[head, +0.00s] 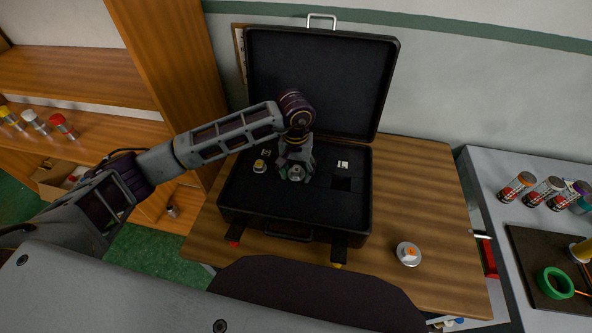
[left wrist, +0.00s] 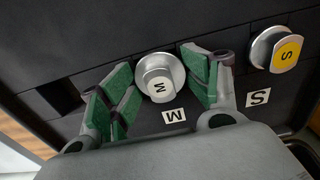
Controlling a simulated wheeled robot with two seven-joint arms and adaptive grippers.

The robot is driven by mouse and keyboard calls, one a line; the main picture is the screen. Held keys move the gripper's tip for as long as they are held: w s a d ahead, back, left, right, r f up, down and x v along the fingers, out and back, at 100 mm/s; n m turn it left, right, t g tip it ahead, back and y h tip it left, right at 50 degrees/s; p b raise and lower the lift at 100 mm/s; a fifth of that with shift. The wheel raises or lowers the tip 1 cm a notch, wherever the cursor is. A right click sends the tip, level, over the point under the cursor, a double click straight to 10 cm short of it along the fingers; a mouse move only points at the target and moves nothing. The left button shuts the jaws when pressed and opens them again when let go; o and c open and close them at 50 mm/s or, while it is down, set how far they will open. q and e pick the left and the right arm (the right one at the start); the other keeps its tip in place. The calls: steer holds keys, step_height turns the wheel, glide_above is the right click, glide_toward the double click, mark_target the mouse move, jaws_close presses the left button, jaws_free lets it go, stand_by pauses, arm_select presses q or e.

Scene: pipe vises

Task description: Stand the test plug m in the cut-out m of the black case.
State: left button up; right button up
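The test plug m (left wrist: 158,78) is a silver knob with a round flange and an M on its top. It stands upright in the black case (head: 240,203), beside the M label (left wrist: 174,115). Its flange appears to sit on the dark insert; cut-out m is hidden beneath it. My left gripper (head: 295,172) is low over the case. In the left wrist view its green-padded fingers (left wrist: 165,88) are spread on both sides of the plug, with visible room around the knob. My right gripper is not in view.
A yellow-topped plug S (head: 260,166) stands in the case to the left. An empty square cut-out (head: 342,184) lies to the right. The open lid (head: 340,80) rises behind.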

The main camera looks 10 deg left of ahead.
mark_target(296, 170)
arm_select(q)
steer(key=shift+o, duration=0.6)
steer(key=shift+s+f, duration=0.1)
steer(key=shift+f, duration=0.6)
steer(key=shift+r, duration=0.2)
steer(key=shift+r, duration=0.15)
steer(key=shift+r+p, duration=0.7)
steer(key=shift+p, duration=0.3)
step_height(296, 170, up, 2)
steer(key=shift+r+b, duration=0.1)
steer(key=shift+b, duration=0.3)
step_height(296, 170, up, 10)
steer(key=b, duration=0.1)
steer(key=shift+f+b, duration=0.2)
steer(key=shift+b, duration=0.2)
